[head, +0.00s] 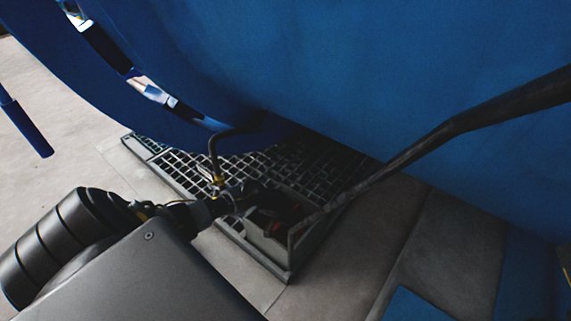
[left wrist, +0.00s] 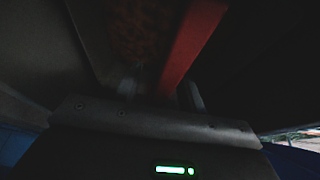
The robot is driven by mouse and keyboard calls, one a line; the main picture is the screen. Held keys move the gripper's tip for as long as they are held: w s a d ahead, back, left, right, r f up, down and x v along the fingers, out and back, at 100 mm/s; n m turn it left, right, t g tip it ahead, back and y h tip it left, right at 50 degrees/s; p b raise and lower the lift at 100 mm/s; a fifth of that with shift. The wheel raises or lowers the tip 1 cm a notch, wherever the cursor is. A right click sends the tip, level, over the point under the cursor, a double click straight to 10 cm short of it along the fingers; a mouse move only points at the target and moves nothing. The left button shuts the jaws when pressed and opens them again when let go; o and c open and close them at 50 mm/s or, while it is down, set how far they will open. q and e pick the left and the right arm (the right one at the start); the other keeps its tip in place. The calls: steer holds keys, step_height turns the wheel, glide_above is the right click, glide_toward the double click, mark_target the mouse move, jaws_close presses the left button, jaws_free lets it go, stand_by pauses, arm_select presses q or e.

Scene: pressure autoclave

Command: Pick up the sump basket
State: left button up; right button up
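The sump basket is mostly hidden in the head view; a small red and dark patch (head: 268,214) shows inside a grey box-like sump (head: 281,251) set at the grate's near corner. In the left wrist view, a dim reddish mesh (left wrist: 133,30) and a bright red bar (left wrist: 193,40) fill the top. My left gripper (left wrist: 160,92) has its two grey fingertips apart, with the red bar's lower end between them. I cannot tell whether they touch it. In the head view, my left gripper (head: 245,198) reaches into the sump's opening. My right gripper is not in view.
A large blue vessel (head: 330,70) overhangs the floor grate (head: 190,170). A black bent pipe (head: 440,135) slants down from the right to the sump. A thin hose with a brass fitting (head: 218,180) stands close to my left wrist.

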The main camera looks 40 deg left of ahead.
arm_select(q)
steer(key=shift+f, duration=0.1)
jaws_close()
stand_by(0.3)
stand_by(1.2)
